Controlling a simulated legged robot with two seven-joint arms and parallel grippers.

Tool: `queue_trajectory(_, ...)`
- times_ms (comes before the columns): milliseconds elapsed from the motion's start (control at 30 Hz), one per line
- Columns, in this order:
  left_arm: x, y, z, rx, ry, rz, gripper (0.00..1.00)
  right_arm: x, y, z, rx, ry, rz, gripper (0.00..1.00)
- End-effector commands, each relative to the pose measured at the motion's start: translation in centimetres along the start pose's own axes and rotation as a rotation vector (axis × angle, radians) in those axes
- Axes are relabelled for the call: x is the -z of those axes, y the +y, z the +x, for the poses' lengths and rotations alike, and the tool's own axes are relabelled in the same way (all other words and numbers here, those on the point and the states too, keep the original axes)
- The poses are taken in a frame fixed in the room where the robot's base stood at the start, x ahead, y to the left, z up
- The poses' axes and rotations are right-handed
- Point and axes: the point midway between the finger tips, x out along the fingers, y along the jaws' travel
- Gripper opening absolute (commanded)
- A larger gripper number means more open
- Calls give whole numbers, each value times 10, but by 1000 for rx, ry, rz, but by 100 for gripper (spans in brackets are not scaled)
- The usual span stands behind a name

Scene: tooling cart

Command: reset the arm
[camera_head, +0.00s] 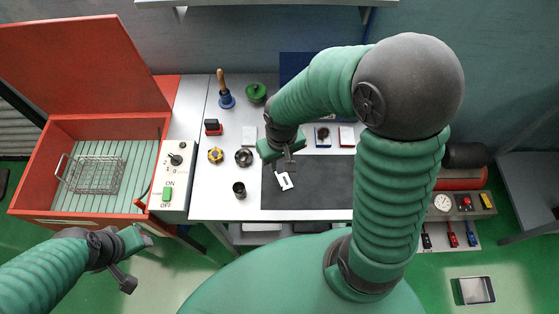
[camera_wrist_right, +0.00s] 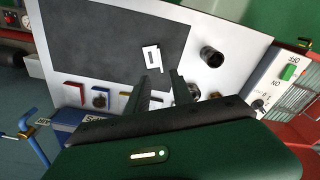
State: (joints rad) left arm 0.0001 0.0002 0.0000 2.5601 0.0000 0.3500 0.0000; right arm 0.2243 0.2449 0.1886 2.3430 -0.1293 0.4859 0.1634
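My right arm reaches over the worktable, and its gripper (camera_head: 286,158) hangs above the mat. In the right wrist view this gripper (camera_wrist_right: 159,76) has its two fingers apart with nothing between them. A small white slotted part (camera_head: 284,181) lies on the dark mat (camera_head: 325,188) near the fingertips. It also shows in the wrist view (camera_wrist_right: 152,58), beyond the fingers and apart from them. My left gripper (camera_head: 137,262) is at the lower left, in front of the red machine, over the floor. Its finger gap is not clear.
A red open-lidded machine (camera_head: 35,199) holds a wire basket (camera_head: 95,175). Its control panel (camera_head: 178,180) adjoins the table. A black cup (camera_head: 239,189), knobs (camera_head: 215,155) and a wooden-handled tool (camera_head: 224,92) stand left of the mat. A gauge unit (camera_head: 462,205) is at right.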

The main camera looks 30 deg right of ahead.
Motion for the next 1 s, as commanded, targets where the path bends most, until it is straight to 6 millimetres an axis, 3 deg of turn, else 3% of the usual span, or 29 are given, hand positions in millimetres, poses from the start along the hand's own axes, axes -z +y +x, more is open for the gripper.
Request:
queue_trajectory(100, 0, 0, 0, 0, 0, 0, 45, -22, -12, -24, 11, 108, -70, 28)
queue_trajectory(233, 0, 0, 0, 0, 0, 0, 45, -31, -16, -31, 26, 158, -94, 28)
queue_trajectory(433, 0, 0, 1, 0, 0, 0, 45, -29, -16, -29, 26, 156, -93, 28)
queue_trajectory(533, -5, 0, 21, 0, 1, 0, 45, -31, -16, -8, 26, 156, -92, 28)
queue_trajectory(1000, -5, 0, 21, 0, 1, 0, 45, -31, -16, -8, 26, 156, -92, 28)
